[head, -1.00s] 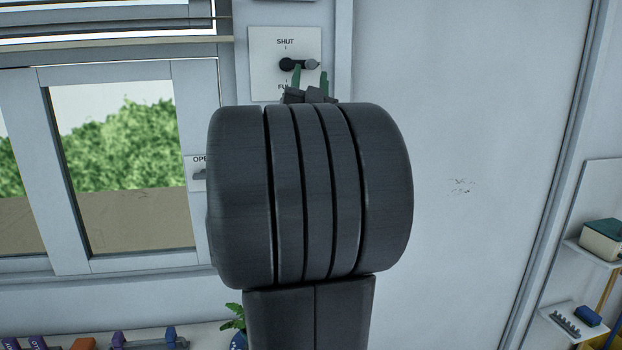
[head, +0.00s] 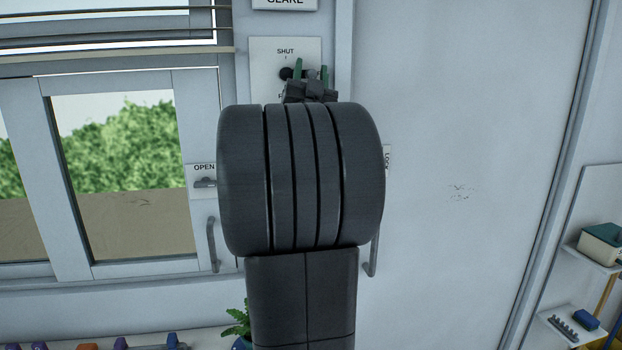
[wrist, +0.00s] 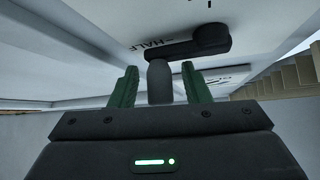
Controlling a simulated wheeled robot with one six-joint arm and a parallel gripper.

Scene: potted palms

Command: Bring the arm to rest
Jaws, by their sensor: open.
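My gripper (head: 312,74) is in front of a white wall plate (head: 262,62) marked SHUT. Its two green fingers are apart and nothing is clamped between them. In the wrist view, a dark lever (wrist: 185,47) with a grey knob (wrist: 159,82) shows beside the word HALF. The knob appears between the open fingers in that picture, with gaps on both sides; its depth relative to the fingertips is hard to tell. In the head view only the lever's dark pivot (head: 286,74) shows clearly; my arm hides the plate's lower part.
A window (head: 120,180) is at left, with a small OPEN plate (head: 204,176) beside it. Grey handles (head: 212,245) stand out from the wall on both sides of my arm. A plant (head: 238,322) and a shelf (head: 572,328) are lower down.

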